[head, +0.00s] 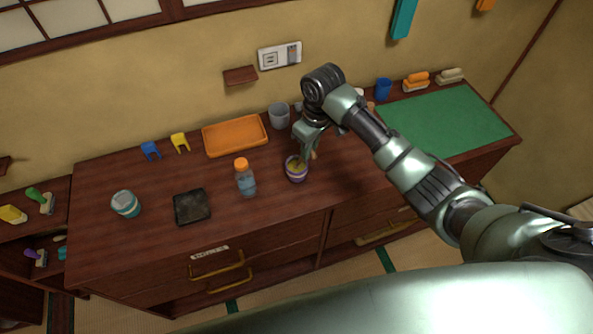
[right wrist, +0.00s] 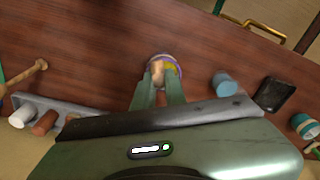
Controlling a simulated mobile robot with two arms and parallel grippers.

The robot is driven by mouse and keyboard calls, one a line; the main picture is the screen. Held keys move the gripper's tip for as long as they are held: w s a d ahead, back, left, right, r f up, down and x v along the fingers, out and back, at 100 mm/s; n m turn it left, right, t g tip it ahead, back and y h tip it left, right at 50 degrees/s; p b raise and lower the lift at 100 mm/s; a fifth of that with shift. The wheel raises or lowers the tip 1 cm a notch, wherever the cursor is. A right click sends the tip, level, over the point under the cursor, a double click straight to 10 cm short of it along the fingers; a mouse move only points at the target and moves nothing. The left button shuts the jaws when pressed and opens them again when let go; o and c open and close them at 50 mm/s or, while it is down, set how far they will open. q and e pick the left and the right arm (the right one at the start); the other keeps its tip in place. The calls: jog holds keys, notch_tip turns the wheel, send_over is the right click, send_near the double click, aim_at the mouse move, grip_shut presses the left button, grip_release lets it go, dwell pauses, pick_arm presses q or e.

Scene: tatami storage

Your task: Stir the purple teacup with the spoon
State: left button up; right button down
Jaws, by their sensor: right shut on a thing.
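The purple teacup (head: 296,173), with pale bands and something yellow inside, stands upright on the wooden cabinet top. In the right wrist view the teacup (right wrist: 166,58) is just beyond my fingertips. My right gripper (head: 308,153) points down at the cup's rim from behind. It is shut on a tan wooden piece that looks like the spoon (right wrist: 157,72), seen between the fingertips (right wrist: 158,88). The spoon's lower end overlaps the cup's opening; its depth inside, and any contact with the wall, cannot be told. My left gripper is not in view.
A blue bottle (head: 246,182) with an orange cap stands left of the cup. A black tile (head: 192,207), a teal jar (head: 126,204), an orange tray (head: 235,136) and a grey cup (head: 279,116) are around. A green mat (head: 446,122) lies at right.

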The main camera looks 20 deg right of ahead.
jog(key=shift+r, duration=0.1)
notch_tip(320, 180, up, 5)
jog(key=s+d, duration=0.1)
jog(key=s, duration=0.1)
jog(key=shift+s+d+r, duration=0.15)
jog(key=shift+s+d, duration=0.1)
jog(key=shift+d, duration=0.05)
dwell(0.5)
dwell(0.5)
notch_tip(320, 180, up, 4)
dwell(0.4)
